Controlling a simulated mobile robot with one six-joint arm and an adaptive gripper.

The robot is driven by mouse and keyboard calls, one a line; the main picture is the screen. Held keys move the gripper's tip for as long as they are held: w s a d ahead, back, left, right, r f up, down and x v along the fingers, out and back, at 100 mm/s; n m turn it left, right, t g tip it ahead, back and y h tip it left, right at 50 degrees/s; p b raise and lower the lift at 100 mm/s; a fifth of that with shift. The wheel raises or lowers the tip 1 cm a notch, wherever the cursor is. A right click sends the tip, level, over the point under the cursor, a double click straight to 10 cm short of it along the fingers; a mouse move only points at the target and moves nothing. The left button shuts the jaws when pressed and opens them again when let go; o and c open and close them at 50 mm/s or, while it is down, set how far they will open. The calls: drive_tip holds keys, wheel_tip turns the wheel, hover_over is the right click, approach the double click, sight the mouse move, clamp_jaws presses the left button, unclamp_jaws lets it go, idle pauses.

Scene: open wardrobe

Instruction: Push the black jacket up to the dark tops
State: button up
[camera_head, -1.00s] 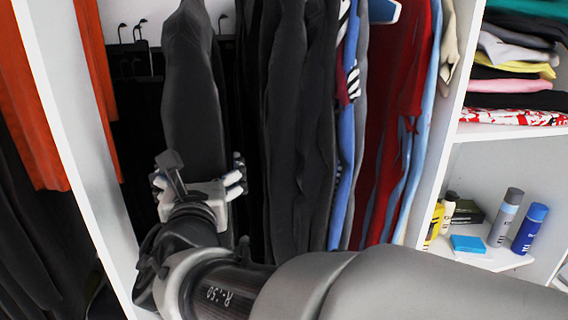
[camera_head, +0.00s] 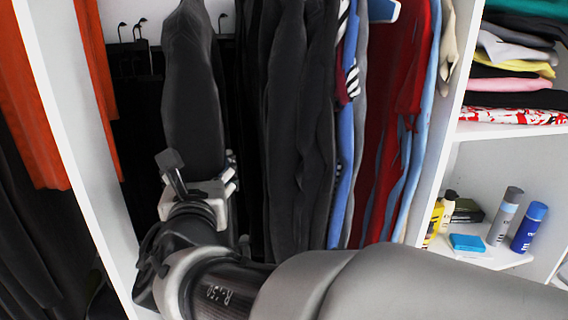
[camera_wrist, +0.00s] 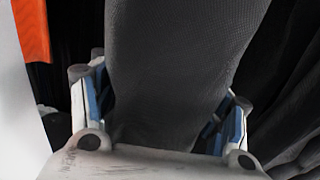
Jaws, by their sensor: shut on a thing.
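The black jacket (camera_head: 192,95) hangs in the left part of the middle wardrobe bay, in the head view. My gripper (camera_head: 203,172) is at its lower sleeve. In the wrist view the dark grey cloth of the jacket (camera_wrist: 185,70) fills the space between the two fingers of my gripper (camera_wrist: 162,125), which are shut on it. The fingertips are partly hidden by the cloth. The dark tops (camera_head: 290,130) hang close together to the right of the jacket, with a narrow dark gap between them higher up.
A white upright panel (camera_head: 75,150) stands left of the jacket, with orange clothes (camera_head: 35,110) beyond it. Empty hooks (camera_head: 130,32) hang behind at upper left. Blue and red garments (camera_head: 400,110) hang right of the dark tops. Shelves with folded clothes (camera_head: 515,70) and bottles (camera_head: 528,228) stand at right.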

drive_tip(key=c, duration=0.4)
drive_tip(key=shift+w+d, duration=0.1)
drive_tip(key=shift+d, duration=0.2)
drive_tip(key=shift+w+d+b, duration=0.1)
drive_tip(key=shift+d+b, duration=0.3)
drive_tip(key=shift+d, duration=0.05)
drive_tip(key=o, duration=1.8)
drive_tip(key=v, duration=1.2)
